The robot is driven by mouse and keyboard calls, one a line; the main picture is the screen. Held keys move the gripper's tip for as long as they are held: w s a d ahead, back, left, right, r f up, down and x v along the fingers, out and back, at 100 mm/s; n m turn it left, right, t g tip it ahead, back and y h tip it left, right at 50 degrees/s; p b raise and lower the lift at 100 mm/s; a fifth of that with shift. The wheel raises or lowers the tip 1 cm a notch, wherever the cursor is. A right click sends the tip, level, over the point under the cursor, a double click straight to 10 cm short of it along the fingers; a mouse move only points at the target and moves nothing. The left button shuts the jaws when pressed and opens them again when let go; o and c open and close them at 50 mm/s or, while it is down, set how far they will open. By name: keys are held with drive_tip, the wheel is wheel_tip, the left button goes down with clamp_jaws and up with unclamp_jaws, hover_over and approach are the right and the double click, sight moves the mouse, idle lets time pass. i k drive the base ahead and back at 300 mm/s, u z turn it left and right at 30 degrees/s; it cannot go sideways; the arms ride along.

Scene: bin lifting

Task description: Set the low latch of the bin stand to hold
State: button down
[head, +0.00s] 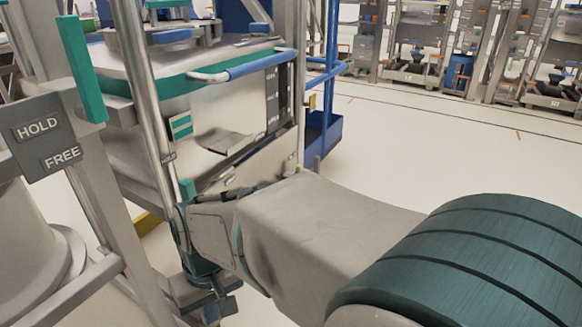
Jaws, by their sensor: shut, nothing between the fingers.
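A grey plate with HOLD above FREE (45,135) is fixed to the stand's grey post at the left. A teal latch bar (88,85) stands upright beside it, its lower end near the HOLD word. A small teal piece (187,188) shows lower down, just above my wrist; I cannot tell if it is the low latch. My gripper (212,303) is low at the left of centre, below my wrist and near the stand's lower frame. It is shut, with nothing seen in it. My wrist hides part of the frame, and the fingertips are hard to make out.
A metal bin body (225,115) with a blue handle bar (262,64) is behind the posts. A round steel pole (150,110) rises close to my wrist. A blue frame (327,135) stands beyond. Pale floor (410,150) is clear to the right, with racks far behind.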

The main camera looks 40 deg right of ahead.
sight(318, 159)
drive_tip(key=z, duration=1.55)
